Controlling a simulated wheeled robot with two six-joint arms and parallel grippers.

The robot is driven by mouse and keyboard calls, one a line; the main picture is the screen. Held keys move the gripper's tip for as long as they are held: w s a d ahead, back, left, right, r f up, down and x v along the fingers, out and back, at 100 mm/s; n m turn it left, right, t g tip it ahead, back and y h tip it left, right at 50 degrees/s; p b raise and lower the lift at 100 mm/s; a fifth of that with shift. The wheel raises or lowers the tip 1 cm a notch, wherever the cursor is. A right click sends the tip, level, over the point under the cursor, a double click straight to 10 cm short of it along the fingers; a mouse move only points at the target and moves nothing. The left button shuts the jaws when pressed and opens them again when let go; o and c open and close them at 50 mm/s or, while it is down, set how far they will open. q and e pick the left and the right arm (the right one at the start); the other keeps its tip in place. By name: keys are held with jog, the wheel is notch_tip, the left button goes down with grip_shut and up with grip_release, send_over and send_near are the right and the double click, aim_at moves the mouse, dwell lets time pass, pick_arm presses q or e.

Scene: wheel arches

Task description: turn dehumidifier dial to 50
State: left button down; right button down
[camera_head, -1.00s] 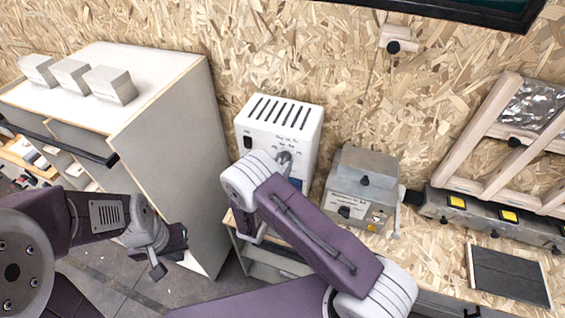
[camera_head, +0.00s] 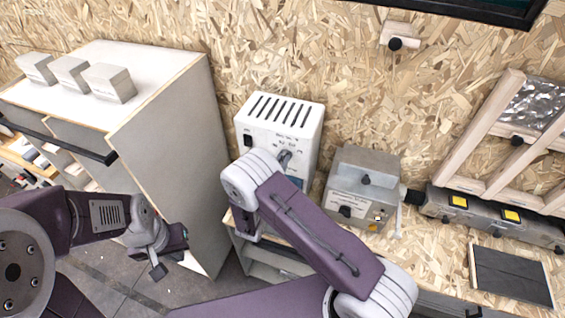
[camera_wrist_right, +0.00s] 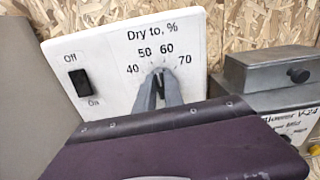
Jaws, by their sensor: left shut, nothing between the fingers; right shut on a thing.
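The dehumidifier (camera_head: 300,116) is a white box with top vents, standing against the chipboard wall. Its front panel (camera_wrist_right: 115,50) reads "Dry to, %" with marks 40, 50, 60 and 70, and shows in the right wrist view. The dial (camera_wrist_right: 160,82) is dark and mostly hidden between the fingers of my right gripper (camera_wrist_right: 158,92), which is shut on it, just below the 50 and 60 marks. I cannot tell its exact setting. In the head view my right gripper (camera_head: 285,158) is at the panel. My left gripper (camera_head: 170,258) is shut and empty, low at left, away from the dehumidifier.
A black off/on switch (camera_wrist_right: 79,82) is left of the dial. A grey metal box (camera_head: 364,185) stands close to the dehumidifier's right. A tall pale cabinet (camera_head: 170,140) is at its left. A wooden rack (camera_head: 500,130) leans at far right.

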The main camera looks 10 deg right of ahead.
jog(key=shift+w+a+r+n, duration=0.1)
jog(key=shift+n, duration=1.4)
jog(key=c, duration=1.4)
grip_release()
jog(key=shift+c, duration=0.2)
jog(key=shift+a, duration=0.1)
jog(key=b+v, duration=0.3)
jog(key=v, duration=0.6)
jog(key=shift+b, duration=0.3)
